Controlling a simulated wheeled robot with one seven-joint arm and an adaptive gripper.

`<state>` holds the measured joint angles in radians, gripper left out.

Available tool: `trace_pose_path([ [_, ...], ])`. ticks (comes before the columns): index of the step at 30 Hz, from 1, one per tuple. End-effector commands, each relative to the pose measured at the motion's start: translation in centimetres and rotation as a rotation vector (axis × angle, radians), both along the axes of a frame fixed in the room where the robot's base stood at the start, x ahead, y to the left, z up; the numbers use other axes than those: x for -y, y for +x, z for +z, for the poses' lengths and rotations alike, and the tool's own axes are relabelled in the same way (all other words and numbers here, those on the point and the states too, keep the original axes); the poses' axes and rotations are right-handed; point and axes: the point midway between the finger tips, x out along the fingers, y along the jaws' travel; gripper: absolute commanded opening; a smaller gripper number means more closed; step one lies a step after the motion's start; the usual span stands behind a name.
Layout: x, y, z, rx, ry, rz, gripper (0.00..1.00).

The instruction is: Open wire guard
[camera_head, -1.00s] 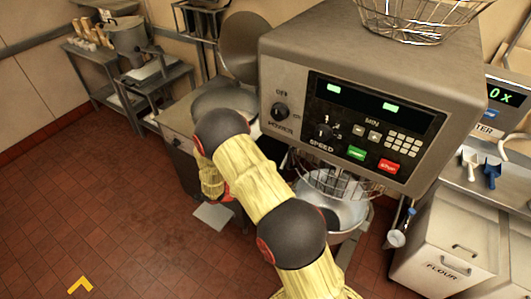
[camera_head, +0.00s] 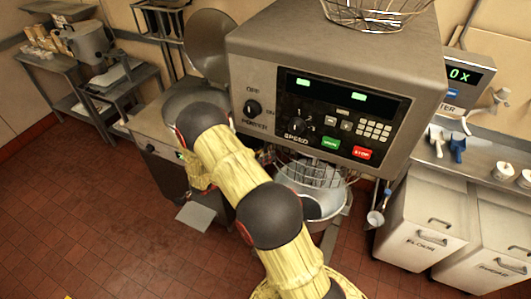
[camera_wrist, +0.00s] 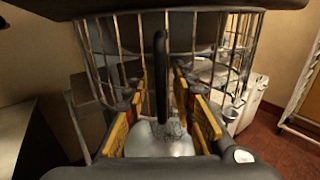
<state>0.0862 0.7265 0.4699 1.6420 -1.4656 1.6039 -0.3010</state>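The wire guard (camera_head: 322,176) of the big mixer (camera_head: 330,60) is a cage of metal bars above the steel bowl (camera_head: 318,204) in the head view. In the wrist view the guard's bars (camera_wrist: 108,45) fill the upper part, with a dark upright handle (camera_wrist: 161,75) in front of them. My gripper (camera_wrist: 161,100) has yellow-padded fingers spread on either side of the handle, with gaps showing on both sides. A shiny bowl (camera_wrist: 160,142) shows below. In the head view my arm hides the gripper.
The mixer's control panel (camera_head: 330,120) overhangs the bowl. A kettle with a raised lid (camera_head: 208,45) stands at left. Flour bins (camera_head: 420,235) and a counter with scoops (camera_head: 457,148) are at right. The red tiled floor (camera_head: 80,210) at left is clear.

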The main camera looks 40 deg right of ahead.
Motion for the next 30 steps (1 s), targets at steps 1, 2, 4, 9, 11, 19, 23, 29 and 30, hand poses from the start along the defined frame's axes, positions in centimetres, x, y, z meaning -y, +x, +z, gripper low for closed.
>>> trace_pose_path([
  [1, 0.19, -0.05, 0.02, 0.000, 0.000, 0.000, 0.26],
  [2, 0.25, -0.06, 0.00, 0.000, 0.000, 0.000, 0.26],
  [4, 0.31, -0.06, -0.02, 0.000, 0.000, 0.000, 0.26],
  [9, 0.28, -0.06, -0.02, 0.000, 0.000, 0.000, 0.26],
  [11, 0.28, -0.06, -0.02, 0.000, 0.000, 0.000, 0.22],
  [19, 0.26, -0.06, -0.01, 0.000, 0.000, 0.000, 0.07],
  [23, 0.26, -0.05, -0.01, 0.000, 0.000, 0.000, 0.00],
  [29, 0.27, -0.04, 0.00, 0.001, 0.000, 0.000, 0.00],
  [30, 0.27, -0.04, 0.00, 0.001, 0.000, 0.000, 0.00],
])
